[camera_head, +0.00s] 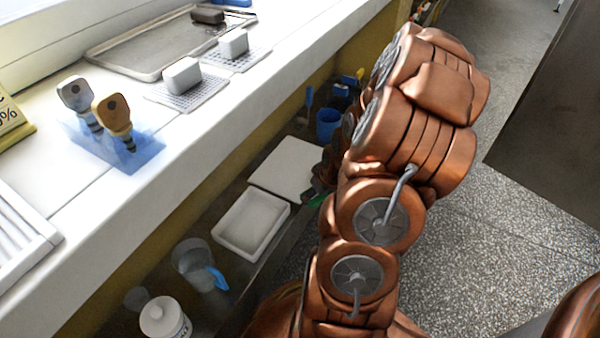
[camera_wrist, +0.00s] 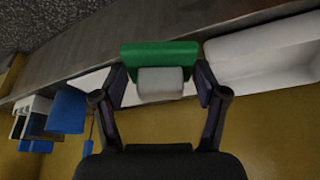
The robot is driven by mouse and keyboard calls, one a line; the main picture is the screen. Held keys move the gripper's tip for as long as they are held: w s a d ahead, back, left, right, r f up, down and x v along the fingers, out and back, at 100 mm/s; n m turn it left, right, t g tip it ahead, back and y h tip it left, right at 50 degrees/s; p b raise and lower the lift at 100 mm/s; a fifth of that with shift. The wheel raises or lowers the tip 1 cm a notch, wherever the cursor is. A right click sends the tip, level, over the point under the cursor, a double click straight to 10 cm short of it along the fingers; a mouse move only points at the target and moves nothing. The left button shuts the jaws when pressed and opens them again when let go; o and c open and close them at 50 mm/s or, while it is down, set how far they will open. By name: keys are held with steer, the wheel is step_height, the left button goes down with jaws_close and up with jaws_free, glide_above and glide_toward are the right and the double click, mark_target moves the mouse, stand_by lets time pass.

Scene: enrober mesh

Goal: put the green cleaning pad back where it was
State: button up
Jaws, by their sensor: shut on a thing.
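The green cleaning pad (camera_wrist: 160,54) is a green slab with a pale grey-white block (camera_wrist: 160,84) against it, in the middle of the wrist view. My gripper (camera_wrist: 161,90) is shut on the pad, with one dark finger on each side of the pale block. In the head view only a small green edge of the pad (camera_head: 318,200) shows beside my arm. My gripper is mostly hidden there behind my copper arm links. The pad is over the low shelf, by the white board (camera_head: 287,167). I cannot tell whether it touches anything below.
A white tray (camera_head: 222,226), a clear jug (camera_head: 190,262) and a white jar (camera_head: 161,318) stand on the low shelf. A blue cup (camera_head: 327,124) is farther back. The counter above holds pale blocks on mesh and a metal tray (camera_head: 115,62). Open floor lies right.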

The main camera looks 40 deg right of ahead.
steer(key=b, duration=0.4)
glide_toward(303, 169)
steer(key=shift+w+a+f, duration=0.1)
steer(key=shift+a+f, duration=0.15)
steer(key=shift+f, duration=0.35)
steer(key=shift+w+a+f, duration=0.1)
steer(key=shift+a+f, duration=0.15)
steer(key=shift+f, duration=0.4)
steer(key=shift+w+d+b, duration=0.45)
steer(key=shift+w+d, duration=0.2)
steer(key=shift+w, duration=0.2)
steer(key=shift+w+f+b, duration=0.1)
steer(key=shift+f+b, duration=0.2)
steer(key=shift+f, duration=0.05)
step_height(303, 169, down, 3)
steer(key=shift+b, duration=0.9)
steer(key=shift+r, duration=0.1)
steer(key=o, duration=1.1)
